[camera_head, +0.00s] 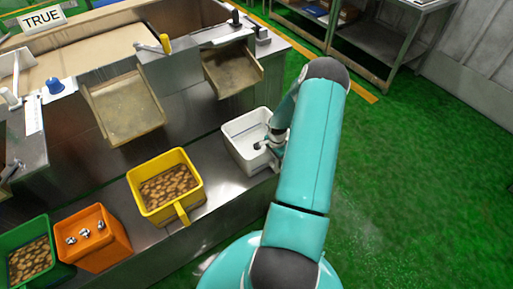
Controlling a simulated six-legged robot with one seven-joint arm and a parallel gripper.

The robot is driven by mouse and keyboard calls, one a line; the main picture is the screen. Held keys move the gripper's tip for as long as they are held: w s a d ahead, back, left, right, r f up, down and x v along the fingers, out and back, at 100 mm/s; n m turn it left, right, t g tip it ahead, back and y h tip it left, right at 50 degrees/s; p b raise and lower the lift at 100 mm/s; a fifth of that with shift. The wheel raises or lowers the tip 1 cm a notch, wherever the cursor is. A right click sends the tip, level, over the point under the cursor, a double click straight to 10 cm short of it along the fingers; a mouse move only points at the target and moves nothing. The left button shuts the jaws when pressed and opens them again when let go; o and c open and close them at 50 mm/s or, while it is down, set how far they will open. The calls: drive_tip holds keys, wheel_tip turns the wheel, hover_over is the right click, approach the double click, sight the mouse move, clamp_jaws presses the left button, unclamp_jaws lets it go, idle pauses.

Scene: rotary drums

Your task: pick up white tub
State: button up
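The white tub (236,133) stands on the steel ledge, right of the yellow tub. It is open at the top, and its inside looks mostly empty. My teal arm reaches up from the bottom of the picture. My gripper (262,144) is at the tub's right side, over or at its near right rim. The arm's end hides part of the tub's right wall. The fingers are small and partly hidden, so I cannot tell whether they touch the tub or are closed on it.
A yellow tub (147,184) and a green tub (12,243) hold brown pieces. An orange tub (112,252) with metal knobs stands between them. Two metal chutes (126,108) (231,70) slope above the ledge. A steel shelf table (372,40) stands at the back right. Green floor on the right is clear.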

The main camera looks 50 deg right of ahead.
drive_tip(key=c, duration=1.1)
drive_tip(key=shift+o, duration=0.2)
drive_tip(key=shift+r, duration=0.2)
